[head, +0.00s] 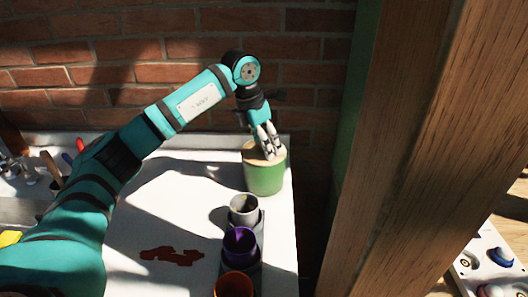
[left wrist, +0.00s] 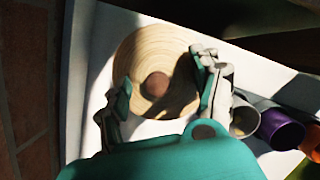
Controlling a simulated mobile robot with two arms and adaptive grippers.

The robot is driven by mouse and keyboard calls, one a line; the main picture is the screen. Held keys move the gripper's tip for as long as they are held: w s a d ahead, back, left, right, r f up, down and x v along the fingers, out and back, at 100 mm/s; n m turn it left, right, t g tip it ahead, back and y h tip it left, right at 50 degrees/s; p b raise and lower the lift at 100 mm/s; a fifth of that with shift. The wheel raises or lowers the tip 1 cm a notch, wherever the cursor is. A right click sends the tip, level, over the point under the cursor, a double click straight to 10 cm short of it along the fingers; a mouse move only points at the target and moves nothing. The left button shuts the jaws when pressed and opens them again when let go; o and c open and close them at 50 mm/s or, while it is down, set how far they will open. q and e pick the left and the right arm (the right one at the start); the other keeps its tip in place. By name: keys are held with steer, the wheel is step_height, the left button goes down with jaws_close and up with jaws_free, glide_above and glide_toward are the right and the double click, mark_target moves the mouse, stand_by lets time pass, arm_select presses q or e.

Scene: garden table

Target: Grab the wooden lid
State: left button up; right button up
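The round wooden lid (head: 251,155) sits on top of a green pot (head: 265,178) at the back right of the white table. In the left wrist view the lid (left wrist: 155,50) shows light wood rings and a darker brown knob (left wrist: 155,84) at its middle. My left gripper (head: 268,146) points down over the lid. In the left wrist view its fingers (left wrist: 163,92) are apart, one on each side of the knob, with gaps between them and it. Whether the fingertips touch the lid's top I cannot tell. My right gripper is in neither view.
A row of cups stands in front of the pot: grey (head: 244,210), purple (head: 239,245) and orange (head: 234,285). A brick wall (head: 120,60) is close behind the table. A thick wooden post (head: 420,140) rises on the right. The white tabletop (head: 180,195) left of the pot is mostly clear.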

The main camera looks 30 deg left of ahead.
arm_select(q)
steer(key=shift+s, duration=0.15)
steer(key=c, duration=1.1)
steer(key=shift+f, duration=0.15)
jaws_close()
